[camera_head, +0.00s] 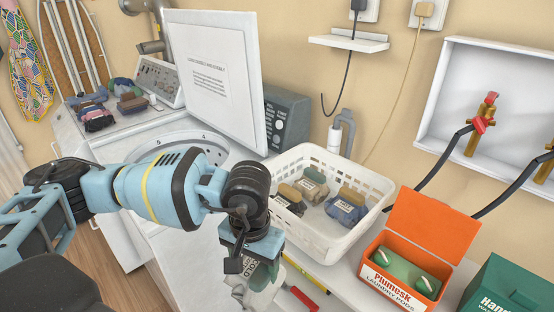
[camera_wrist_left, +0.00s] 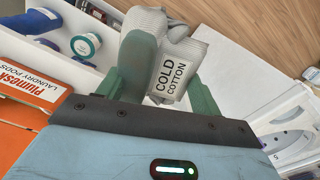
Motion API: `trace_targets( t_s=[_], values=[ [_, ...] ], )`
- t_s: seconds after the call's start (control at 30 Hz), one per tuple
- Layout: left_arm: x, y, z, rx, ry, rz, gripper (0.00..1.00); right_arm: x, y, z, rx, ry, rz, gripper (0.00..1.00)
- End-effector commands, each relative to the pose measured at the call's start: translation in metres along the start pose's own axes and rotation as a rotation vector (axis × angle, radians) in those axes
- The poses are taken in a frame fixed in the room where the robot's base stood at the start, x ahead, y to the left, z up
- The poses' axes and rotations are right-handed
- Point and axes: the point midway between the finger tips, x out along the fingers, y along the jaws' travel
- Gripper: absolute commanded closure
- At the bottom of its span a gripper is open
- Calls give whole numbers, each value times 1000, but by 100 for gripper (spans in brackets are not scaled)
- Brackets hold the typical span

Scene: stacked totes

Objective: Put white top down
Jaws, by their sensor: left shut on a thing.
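My left gripper (camera_head: 258,268) points down in front of the white laundry basket, near the counter's front side. It is shut on a pale rolled garment, the white top (camera_wrist_left: 195,50), whose tag reads "COLD COTTON" in the left wrist view. In that view the green fingers (camera_wrist_left: 166,85) hold it from both sides. In the head view the garment (camera_head: 258,278) is partly hidden by the gripper. My right gripper is not in view.
A top-loading washer (camera_head: 185,215) stands at left with its lid (camera_head: 215,85) raised. Several folded clothes (camera_head: 98,112) lie beside its panel. The white basket (camera_head: 325,240) holds several tagged bundles. An open orange pods box (camera_head: 428,225) and a green box (camera_head: 505,290) stand at right.

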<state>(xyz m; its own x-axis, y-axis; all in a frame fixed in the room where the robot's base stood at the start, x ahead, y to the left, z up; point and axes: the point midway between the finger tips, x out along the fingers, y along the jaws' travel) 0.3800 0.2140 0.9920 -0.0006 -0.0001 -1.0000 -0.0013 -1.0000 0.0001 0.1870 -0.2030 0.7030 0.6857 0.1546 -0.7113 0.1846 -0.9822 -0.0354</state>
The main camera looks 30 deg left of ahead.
Motion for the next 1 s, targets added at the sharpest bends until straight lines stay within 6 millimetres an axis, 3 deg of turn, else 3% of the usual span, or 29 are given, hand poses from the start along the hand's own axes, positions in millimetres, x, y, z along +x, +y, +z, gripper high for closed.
trace_targets(
  t_s=[0.6, 0.77, 1.0],
  values=[
    [5, 1, 0, -1, -1, 1, 76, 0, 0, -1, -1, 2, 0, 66],
    [39, 2, 6, -5, -9, 6, 76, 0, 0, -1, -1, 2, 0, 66],
    [110, 2, 24, -7, -8, 7, 76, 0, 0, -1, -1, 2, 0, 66]
  ],
)
